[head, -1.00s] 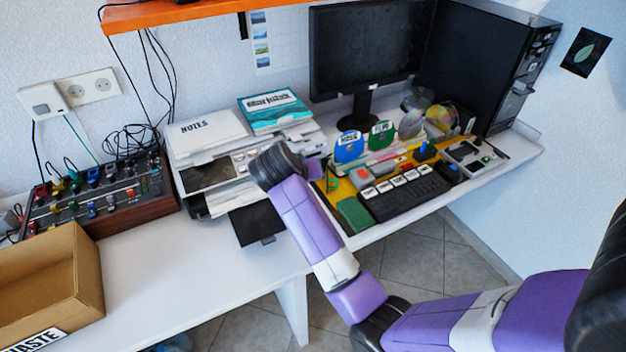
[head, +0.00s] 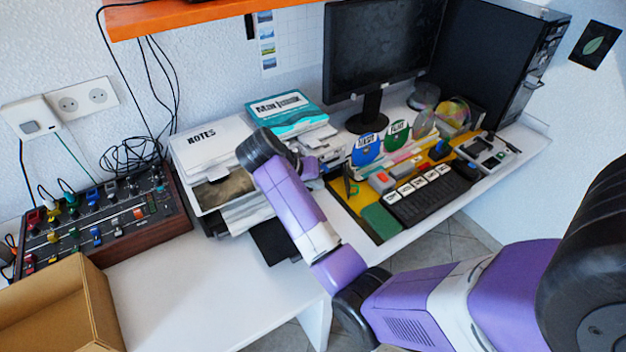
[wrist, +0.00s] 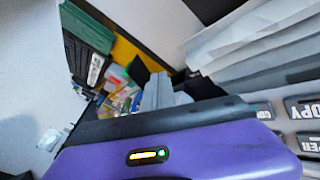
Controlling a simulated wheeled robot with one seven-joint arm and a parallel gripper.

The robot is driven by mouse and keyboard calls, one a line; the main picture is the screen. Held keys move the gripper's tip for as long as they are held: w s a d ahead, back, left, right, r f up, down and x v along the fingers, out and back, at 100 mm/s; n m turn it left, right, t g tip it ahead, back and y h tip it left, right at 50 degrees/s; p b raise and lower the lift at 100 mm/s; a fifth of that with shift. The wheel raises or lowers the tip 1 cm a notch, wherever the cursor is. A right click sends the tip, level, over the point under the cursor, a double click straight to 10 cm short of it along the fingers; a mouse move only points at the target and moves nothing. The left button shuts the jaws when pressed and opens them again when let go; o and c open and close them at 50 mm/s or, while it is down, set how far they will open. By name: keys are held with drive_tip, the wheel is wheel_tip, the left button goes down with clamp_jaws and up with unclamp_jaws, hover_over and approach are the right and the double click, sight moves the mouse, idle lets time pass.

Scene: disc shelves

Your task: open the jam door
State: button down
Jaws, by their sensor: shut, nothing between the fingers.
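The white printer (head: 186,160) stands on the desk left of the monitor. No label reading "jam" is legible, so I cannot tell for certain which panel is the jam door. A dark glossy panel (head: 225,189) shows in its front, and a dark tray (head: 272,241) sticks out below. My gripper (head: 311,168) is by the printer's right front, partly hidden by my wrist. In the wrist view my gripper (wrist: 163,92) is shut and empty, pointing past the printer's side. Labelled buttons, one reading "COPY" (wrist: 306,106), show at the right there.
A monitor (head: 380,50), standing discs (head: 367,150), a keyboard (head: 430,197) and a green block (head: 381,221) are to the right. A mixer (head: 100,220) and a cardboard box (head: 95,300) are at left. The white desk (head: 200,300) in front of the printer is bare.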

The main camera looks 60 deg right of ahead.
sight(349, 187)
drive_tip(key=x, duration=0.5)
drive_tip(key=shift+s+d+f, duration=0.1)
drive_tip(key=shift+f, duration=0.1)
drive_tip(key=s, duration=0.1)
drive_tip(key=s+d, duration=0.1)
drive_tip(key=shift+s+d+p, duration=0.3)
drive_tip(key=shift+s+p, duration=0.05)
drive_tip(key=shift+p, duration=0.05)
drive_tip(key=shift+s+d+f, duration=0.1)
drive_tip(key=shift+s+d, duration=0.15)
drive_tip(key=shift+s, duration=0.15)
drive_tip(key=shift+s, duration=0.1)
drive_tip(key=p, duration=0.1)
drive_tip(key=s+n+p, duration=0.1)
drive_tip(key=p, duration=0.1)
drive_tip(key=shift+s+d+r+t, duration=0.15)
drive_tip(key=shift+r+t, duration=0.1)
drive_tip(key=shift+t, duration=0.15)
drive_tip(key=shift+s+d+n+t+h+p, duration=0.3)
drive_tip(key=shift+s+n+t+p, duration=0.25)
drive_tip(key=shift+n+p, duration=0.45)
drive_tip(key=s+n+p, duration=0.1)
drive_tip(key=d+n+t+p, duration=0.1)
drive_tip(key=shift+s+d+f+t+p, duration=0.1)
drive_tip(key=shift+s+t+p, duration=0.2)
drive_tip(key=shift+s, duration=0.1)
drive_tip(key=shift+s+d+f+p, duration=0.1)
drive_tip(key=shift+s+d+p, duration=0.15)
drive_tip(key=shift+d+p, duration=0.1)
